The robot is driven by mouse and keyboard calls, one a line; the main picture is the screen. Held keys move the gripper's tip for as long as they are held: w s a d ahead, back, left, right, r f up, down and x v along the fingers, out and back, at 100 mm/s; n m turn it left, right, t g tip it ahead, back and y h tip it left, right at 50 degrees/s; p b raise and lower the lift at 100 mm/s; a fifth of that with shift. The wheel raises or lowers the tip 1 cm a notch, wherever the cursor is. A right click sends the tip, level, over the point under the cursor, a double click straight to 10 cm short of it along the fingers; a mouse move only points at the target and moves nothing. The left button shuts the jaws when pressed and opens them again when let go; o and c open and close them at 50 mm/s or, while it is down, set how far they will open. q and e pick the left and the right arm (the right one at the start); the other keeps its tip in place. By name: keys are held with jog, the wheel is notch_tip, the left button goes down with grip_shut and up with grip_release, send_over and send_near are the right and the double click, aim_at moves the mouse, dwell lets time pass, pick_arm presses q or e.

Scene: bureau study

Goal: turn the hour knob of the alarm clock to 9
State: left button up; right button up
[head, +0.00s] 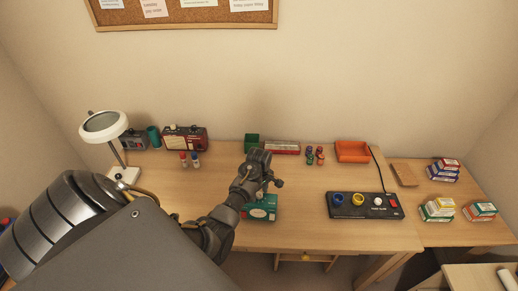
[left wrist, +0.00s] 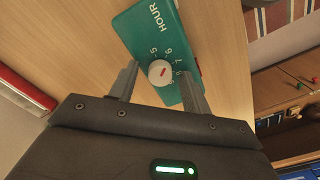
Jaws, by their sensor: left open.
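The alarm clock is a teal box (head: 264,210) on the desk, partly hidden behind my left gripper (head: 265,186) in the head view. In the left wrist view the teal clock face (left wrist: 137,27) shows the word HOUR and a white hour knob (left wrist: 160,72) with a small red mark and digits around it, 5, 6 and 7 among them. Which digit the mark points at is too small to tell. My left gripper (left wrist: 160,70) is open, with one finger on each side of the knob in that view. Contact cannot be told. My right gripper is not in view.
A black panel (head: 347,213) with blue, yellow, white and red controls lies to the right. Small boxes (head: 438,209) are stacked at far right.

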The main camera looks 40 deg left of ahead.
pick_arm(q)
jog(key=shift+c, duration=0.2)
jog(key=c, duration=1)
jog(key=shift+o, duration=0.2)
jog(key=shift+m, duration=0.3)
jog(key=m, duration=0.4)
jog(key=shift+m, duration=0.4)
jog(key=m, duration=0.4)
jog(key=shift+m, duration=0.3)
jog(key=m, duration=1.3)
jog(key=shift+m, duration=0.4)
